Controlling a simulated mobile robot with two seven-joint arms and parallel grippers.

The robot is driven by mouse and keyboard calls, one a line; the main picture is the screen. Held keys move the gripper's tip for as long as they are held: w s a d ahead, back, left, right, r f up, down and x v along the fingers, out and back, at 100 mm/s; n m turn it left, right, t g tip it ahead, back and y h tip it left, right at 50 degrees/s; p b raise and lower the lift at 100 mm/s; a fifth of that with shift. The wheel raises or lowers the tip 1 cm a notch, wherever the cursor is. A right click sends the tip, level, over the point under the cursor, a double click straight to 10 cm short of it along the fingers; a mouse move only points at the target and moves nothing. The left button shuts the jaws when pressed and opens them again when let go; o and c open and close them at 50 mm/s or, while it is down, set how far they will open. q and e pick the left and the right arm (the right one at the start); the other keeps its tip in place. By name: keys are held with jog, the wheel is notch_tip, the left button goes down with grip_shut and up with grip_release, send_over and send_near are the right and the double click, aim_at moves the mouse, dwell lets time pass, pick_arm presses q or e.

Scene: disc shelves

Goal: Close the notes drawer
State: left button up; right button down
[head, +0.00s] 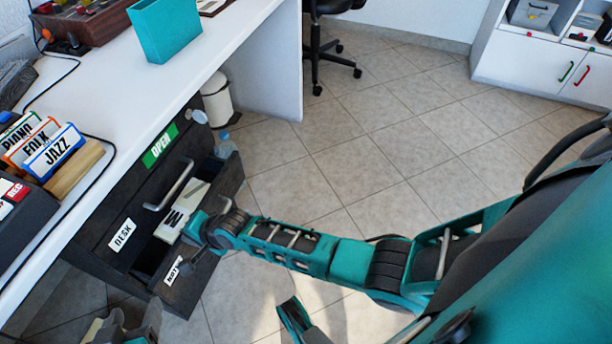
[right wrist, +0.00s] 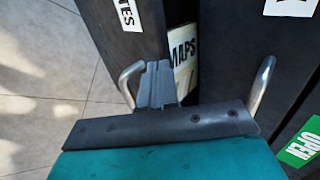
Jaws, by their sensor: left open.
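The dark notes drawer (head: 196,283) is pulled out below the desk; part of its "NOTES" label is hidden by my arm. The drawer front also shows in the right wrist view (right wrist: 128,35), with its metal handle (right wrist: 127,82). A pale "MAPS" item (right wrist: 183,60) stands inside the drawer. My right gripper (right wrist: 158,84) is at the drawer front beside the handle. Its fingers look together; whether they touch the front or handle I cannot tell. My left gripper (head: 122,327) is open and empty at the bottom left.
The drawer above, labelled "DESK" (head: 122,235), is shut and has a metal handle (head: 172,186). A green "OPEN" label (head: 160,146) is on the cabinet. A bottle (head: 225,146) stands at the drawer's far end.

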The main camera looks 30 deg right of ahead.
jog(key=shift+w+a, duration=0.6)
jog(key=shift+w, duration=0.2)
pick_arm(q)
jog(key=shift+w+a, duration=0.15)
jog(key=shift+w, duration=0.35)
pick_arm(e)
jog(key=shift+w+a, duration=0.3)
jog(key=shift+w, duration=0.05)
